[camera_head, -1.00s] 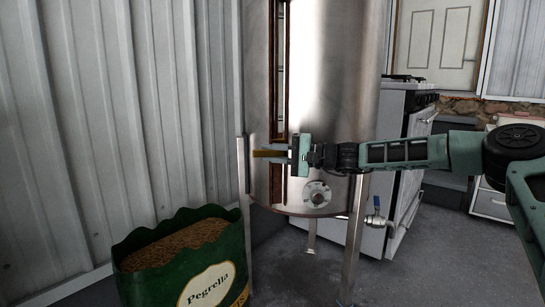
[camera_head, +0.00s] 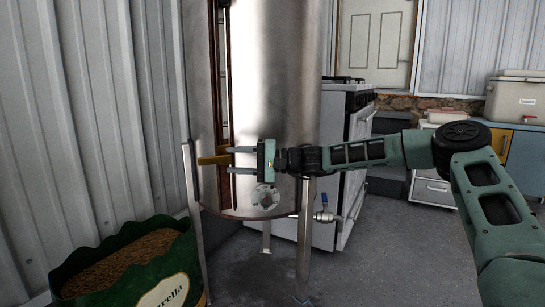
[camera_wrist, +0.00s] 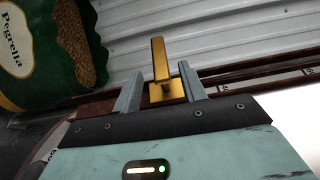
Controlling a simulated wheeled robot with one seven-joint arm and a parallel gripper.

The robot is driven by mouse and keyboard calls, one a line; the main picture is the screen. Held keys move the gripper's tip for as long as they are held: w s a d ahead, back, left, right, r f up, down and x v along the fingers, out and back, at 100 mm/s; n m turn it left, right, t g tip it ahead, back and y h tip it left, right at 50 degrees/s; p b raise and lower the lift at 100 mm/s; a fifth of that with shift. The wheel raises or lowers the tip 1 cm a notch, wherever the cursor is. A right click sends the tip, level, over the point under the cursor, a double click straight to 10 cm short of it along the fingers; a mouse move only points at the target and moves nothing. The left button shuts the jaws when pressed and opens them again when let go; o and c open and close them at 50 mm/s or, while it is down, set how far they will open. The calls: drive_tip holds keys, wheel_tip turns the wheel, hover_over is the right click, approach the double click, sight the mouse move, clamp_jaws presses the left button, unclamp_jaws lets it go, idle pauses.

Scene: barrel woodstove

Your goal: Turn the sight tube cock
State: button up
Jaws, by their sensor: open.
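The sight tube cock (camera_head: 211,160) is a brass-yellow lever low on the steel tank's sight tube. In the head view its handle sticks out to the left, roughly level. In the wrist view the cock (camera_wrist: 160,60) points away from me, with its square base (camera_wrist: 166,92) between the fingers. My gripper (camera_head: 229,160) is open, with its two grey fingers apart on the right side of the cock. In the wrist view my gripper (camera_wrist: 161,85) shows gaps on both sides of the cock; the handle reaches beyond the fingertips.
The steel tank (camera_head: 272,80) stands on legs beside a corrugated wall (camera_head: 90,110). A green Pegrella sack (camera_head: 185,262) of pellets is at the lower left. A ball valve (camera_head: 326,216) is on the tank's right. A stove (camera_head: 335,110) stands behind. Floor at right is clear.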

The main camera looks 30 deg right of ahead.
drive_tip(key=p+v, duration=0.3)
drive_tip(key=v, duration=0.9)
drive_tip(key=s+a+f+n+g+h, duration=0.3)
drive_tip(key=s+a+f+g, duration=0.15)
drive_tip(key=s+a, duration=0.5)
drive_tip(key=s+a+f+n+g+h, duration=0.2)
drive_tip(key=s+a+f+n+g, duration=0.3)
drive_tip(key=a, duration=0.8)
drive_tip(key=s+a+n+g+h, duration=0.1)
drive_tip(key=s+a+g+h, duration=0.15)
drive_tip(key=s+h, duration=0.7)
drive_tip(key=s+d+r+n+t+h+p, duration=0.1)
drive_tip(key=s+d+n+t, duration=0.1)
drive_tip(key=s, duration=0.6)
drive_tip(key=s+d+r+n+t, duration=0.1)
drive_tip(key=s+d+n+t, duration=0.15)
drive_tip(key=s, duration=0.55)
wheel_tip(320, 180, up, 38)
drive_tip(key=p, duration=3.8)
drive_tip(key=shift+s+d+r+g, duration=0.2)
drive_tip(key=shift+s+g, duration=0.05)
drive_tip(key=shift+g, duration=0.1)
